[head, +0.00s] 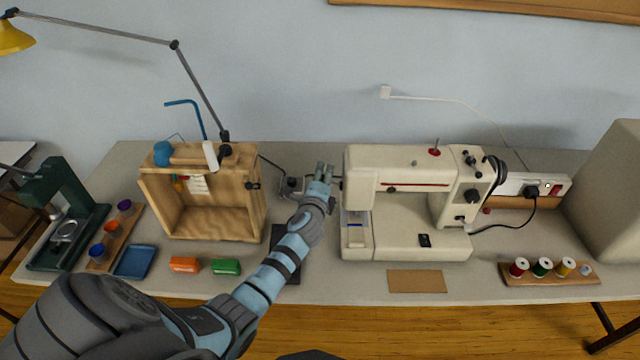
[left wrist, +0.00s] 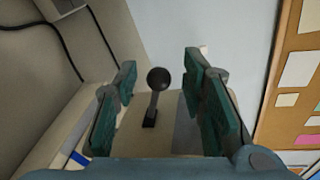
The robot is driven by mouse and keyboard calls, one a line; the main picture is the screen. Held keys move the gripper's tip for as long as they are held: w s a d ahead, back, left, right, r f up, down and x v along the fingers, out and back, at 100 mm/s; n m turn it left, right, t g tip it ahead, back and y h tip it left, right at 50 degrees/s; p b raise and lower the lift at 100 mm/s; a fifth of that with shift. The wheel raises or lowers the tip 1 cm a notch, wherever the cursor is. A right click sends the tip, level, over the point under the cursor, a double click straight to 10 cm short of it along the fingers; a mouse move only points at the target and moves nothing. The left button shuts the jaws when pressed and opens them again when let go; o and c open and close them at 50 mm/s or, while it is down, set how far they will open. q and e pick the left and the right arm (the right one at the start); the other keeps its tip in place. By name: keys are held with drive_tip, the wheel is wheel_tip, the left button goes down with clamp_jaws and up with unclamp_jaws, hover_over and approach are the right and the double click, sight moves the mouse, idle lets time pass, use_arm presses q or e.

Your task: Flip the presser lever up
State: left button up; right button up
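The sewing machine (head: 405,161) stands on the table in the head view, and its cream body fills the left side of the left wrist view (left wrist: 100,30). In the left wrist view a dark lever with a round black knob (left wrist: 158,79) sticks out of a slot in a cream surface. My left gripper (head: 324,172) is at the machine's left end. Its two teal-padded fingers (left wrist: 159,72) are open, one on each side of the knob, with gaps on both sides. The lever is not clear in the head view. My right gripper is out of view.
A wooden box frame (head: 255,210) stands left of my left arm, with orange (head: 184,265) and green (head: 226,267) blocks in front. A thread spool rack (head: 550,279) and a power strip (head: 520,185) are on the right.

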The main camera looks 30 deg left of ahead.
use_arm(q)
drive_tip(key=v, duration=1.1)
drive_tip(key=shift+s, duration=0.25)
drive_tip(key=shift+r, duration=0.1)
